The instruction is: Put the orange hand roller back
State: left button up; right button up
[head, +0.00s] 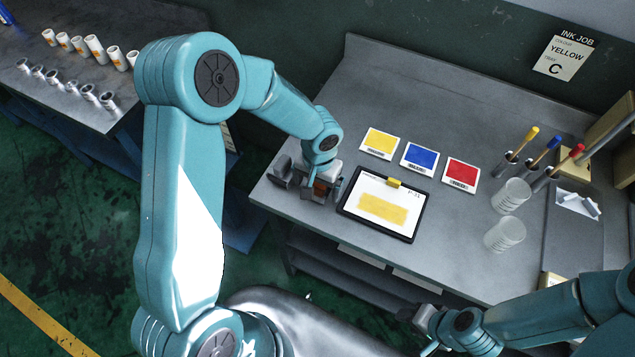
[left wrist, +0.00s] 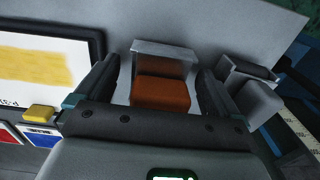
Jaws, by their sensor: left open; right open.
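The orange hand roller (left wrist: 162,93) is in the left wrist view, its orange block between the two fingers with a pale grey part (left wrist: 163,50) beyond it. In the head view only a small orange patch (head: 320,187) of it shows under my wrist, at the table's left end. My left gripper (left wrist: 160,85) is open, with a finger on either side of the roller; I cannot tell whether they touch it. A grey block with a dark top (head: 284,172), perhaps a holder, stands just left of the gripper. My right gripper (head: 428,325) is open and empty at the table's front edge.
A clipboard with a yellow swatch (head: 384,204) lies just right of the left gripper. Yellow, blue and red cards (head: 420,157) lie behind it. Brush tubes (head: 510,163), clear cups (head: 506,236) and a grey tray (head: 573,235) stand at the right. The table (head: 450,120) is clear at the back.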

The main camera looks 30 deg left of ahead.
pick_arm(q)
jog(key=shift+w+r, duration=0.1)
jog(key=shift+r, duration=0.35)
notch_tip(320, 180, up, 11)
jog(key=shift+d+f+b, duration=0.1)
jog(key=shift+b, duration=0.7)
jog(key=shift+r, duration=0.25)
jog(key=shift+s, duration=0.2)
